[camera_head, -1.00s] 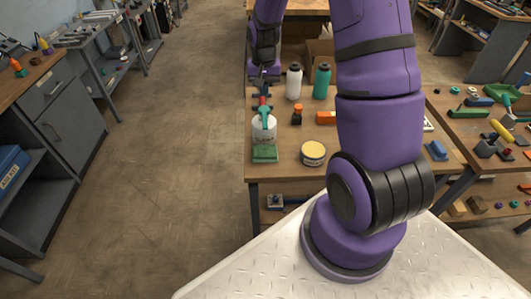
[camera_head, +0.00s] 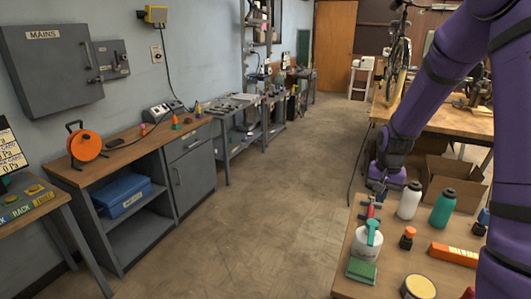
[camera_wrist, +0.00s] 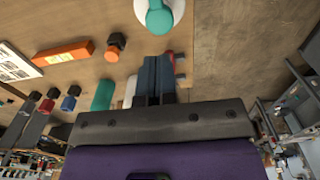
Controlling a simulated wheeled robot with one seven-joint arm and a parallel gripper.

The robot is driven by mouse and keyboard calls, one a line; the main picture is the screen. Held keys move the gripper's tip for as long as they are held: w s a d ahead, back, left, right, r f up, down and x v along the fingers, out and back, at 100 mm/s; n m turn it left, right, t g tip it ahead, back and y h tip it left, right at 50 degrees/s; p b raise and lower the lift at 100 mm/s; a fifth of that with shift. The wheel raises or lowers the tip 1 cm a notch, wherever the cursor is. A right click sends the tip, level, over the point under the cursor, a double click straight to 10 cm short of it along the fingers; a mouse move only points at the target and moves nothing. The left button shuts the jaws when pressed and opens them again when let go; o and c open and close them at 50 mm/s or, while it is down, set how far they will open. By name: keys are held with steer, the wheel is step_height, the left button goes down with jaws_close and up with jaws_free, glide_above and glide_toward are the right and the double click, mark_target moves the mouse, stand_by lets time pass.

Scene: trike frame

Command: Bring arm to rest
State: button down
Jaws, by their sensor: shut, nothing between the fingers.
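My purple arm comes in from the right in the head view and reaches over the far part of the near table. My gripper (camera_head: 377,190) hangs at the table's left edge, small and dark there. In the wrist view its dark fingers (camera_wrist: 154,75) lie side by side, shut, with nothing between them. A white pot with a teal top (camera_head: 372,240) stands in front of the gripper; its teal top also shows in the wrist view (camera_wrist: 160,18). Whether the red tool (camera_head: 371,211) near the pot touches the fingers I cannot tell.
A cardboard box (camera_head: 448,180) is behind. The floor (camera_head: 270,215) to the left is clear.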

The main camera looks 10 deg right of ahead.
steer(key=s+a+r+n+t, duration=0.1)
steer(key=s+a+r, duration=0.1)
steer(key=r, duration=0.4)
steer(key=s+a+r+n, duration=0.1)
steer(key=s+a+r, duration=0.1)
steer(key=r, duration=0.3)
steer(key=s+a+r+n+t, duration=0.2)
steer(key=s+a+r, duration=0.2)
steer(key=s+r, duration=0.3)
steer(key=s+a+r+n+t, duration=0.2)
steer(key=s+a+r, duration=0.3)
steer(key=s, duration=1)
step_height(320, 180, up, 3)
steer(key=shift+s+r+n, duration=0.15)
steer(key=shift+s+n, duration=0.1)
steer(key=shift+n, duration=0.15)
